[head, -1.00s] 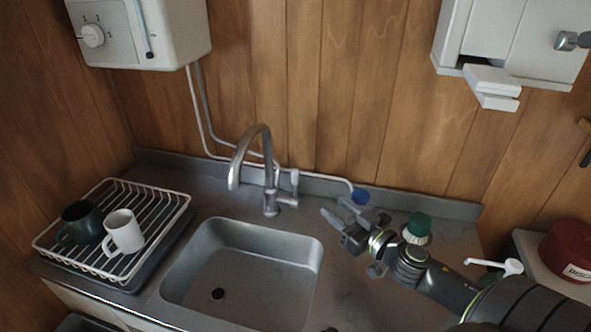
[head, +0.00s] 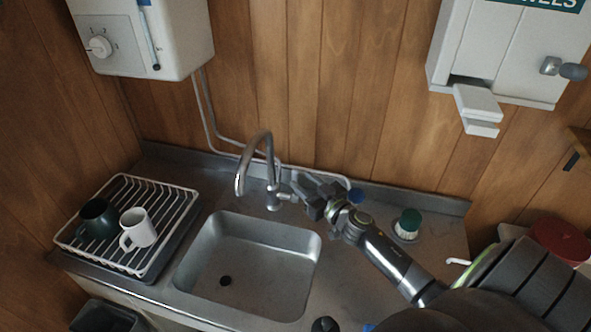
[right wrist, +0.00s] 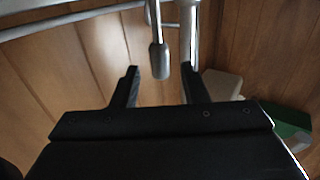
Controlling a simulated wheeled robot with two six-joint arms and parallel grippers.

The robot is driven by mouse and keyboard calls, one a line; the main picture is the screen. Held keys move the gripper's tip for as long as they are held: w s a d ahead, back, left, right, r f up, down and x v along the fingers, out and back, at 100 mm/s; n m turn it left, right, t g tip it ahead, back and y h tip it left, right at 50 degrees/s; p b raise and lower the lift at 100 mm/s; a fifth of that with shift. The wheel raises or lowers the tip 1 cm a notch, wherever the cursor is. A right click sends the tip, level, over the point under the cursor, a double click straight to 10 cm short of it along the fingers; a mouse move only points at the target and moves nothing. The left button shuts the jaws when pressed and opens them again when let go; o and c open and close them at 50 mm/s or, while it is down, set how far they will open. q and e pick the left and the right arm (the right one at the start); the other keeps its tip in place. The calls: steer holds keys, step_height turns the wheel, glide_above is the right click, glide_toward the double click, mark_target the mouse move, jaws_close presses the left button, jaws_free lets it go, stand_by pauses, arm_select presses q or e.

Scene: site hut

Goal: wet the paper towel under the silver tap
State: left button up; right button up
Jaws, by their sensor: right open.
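The silver tap (head: 268,165) stands behind the sink, its curved spout over the basin. Its small side lever (right wrist: 160,58) shows in the right wrist view between my fingers, with no clear contact. My right gripper (head: 306,190) is open and empty, close to the right of the tap base; it also shows in the right wrist view (right wrist: 160,82). A white folded piece (head: 478,105), perhaps the paper towel, sticks out under the white wall dispenser (head: 505,50). I cannot tell whether water runs. My left gripper is not in view.
The steel sink basin (head: 212,245) is empty. A white dish rack (head: 178,200) holds a dark mug (head: 98,218) and a white mug (head: 138,228) at left. A green-topped brush (head: 407,222) stands right of my forearm. A white heater (head: 150,40) hangs upper left.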

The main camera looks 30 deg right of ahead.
mark_target(298, 178)
steer(key=shift+w+a, duration=0.2)
steer(key=shift+w, duration=2.15)
jaws_close()
